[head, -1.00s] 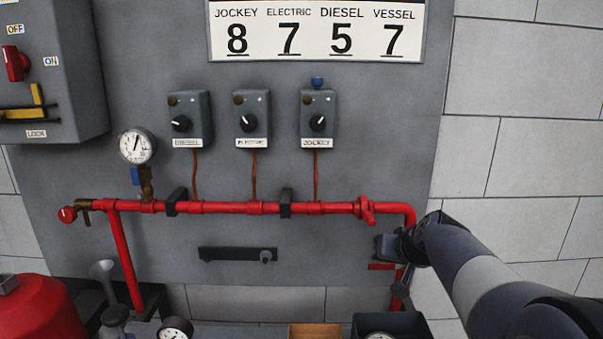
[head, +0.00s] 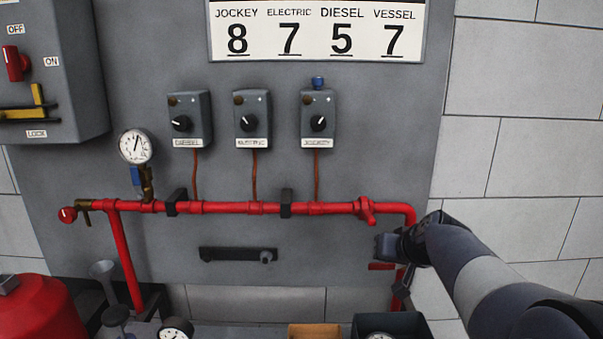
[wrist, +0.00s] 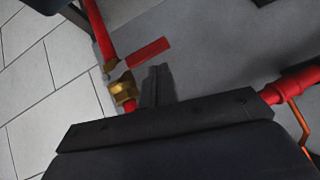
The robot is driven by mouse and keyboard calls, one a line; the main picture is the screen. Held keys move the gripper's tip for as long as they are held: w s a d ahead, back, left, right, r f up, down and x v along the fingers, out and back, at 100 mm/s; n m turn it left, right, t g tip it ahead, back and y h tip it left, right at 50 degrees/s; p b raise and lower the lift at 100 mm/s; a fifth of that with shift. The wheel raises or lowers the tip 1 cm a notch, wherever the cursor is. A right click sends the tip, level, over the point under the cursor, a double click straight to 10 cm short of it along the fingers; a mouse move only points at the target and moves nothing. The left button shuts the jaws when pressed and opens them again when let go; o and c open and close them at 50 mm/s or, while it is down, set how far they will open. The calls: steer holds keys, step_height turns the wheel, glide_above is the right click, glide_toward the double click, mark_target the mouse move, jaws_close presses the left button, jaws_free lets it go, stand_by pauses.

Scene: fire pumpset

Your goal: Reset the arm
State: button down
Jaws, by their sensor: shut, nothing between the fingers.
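My arm reaches in from the lower right of the head view, and my gripper (head: 386,246) is near the right downpipe (head: 411,222), in front of the grey panel. In the wrist view my gripper (wrist: 157,82) shows as a dark bar with narrow fingers together and nothing between them. Beyond it is a brass valve (wrist: 123,90) with a red lever (wrist: 149,52) on the red pipe. In the head view the red lever (head: 381,267) shows just below my gripper. I cannot tell how far the fingers are from the valve.
A red pipe (head: 235,208) runs across the panel with a gauge (head: 135,146) at left. Three switch boxes (head: 252,118) hang above it. A red tank (head: 40,310), a brown box (head: 314,331) and a black box (head: 392,324) stand below. The right wall is bare.

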steer(key=v, duration=0.8)
steer(key=x, duration=1.1)
steer(key=d+r+m+t+y+p, duration=0.2)
steer(key=d+r+m+y+p, duration=0.3)
steer(key=p, duration=0.8)
steer(key=d+y, duration=0.3)
steer(key=d, duration=0.2)
steer(key=shift+m+y, duration=0.4)
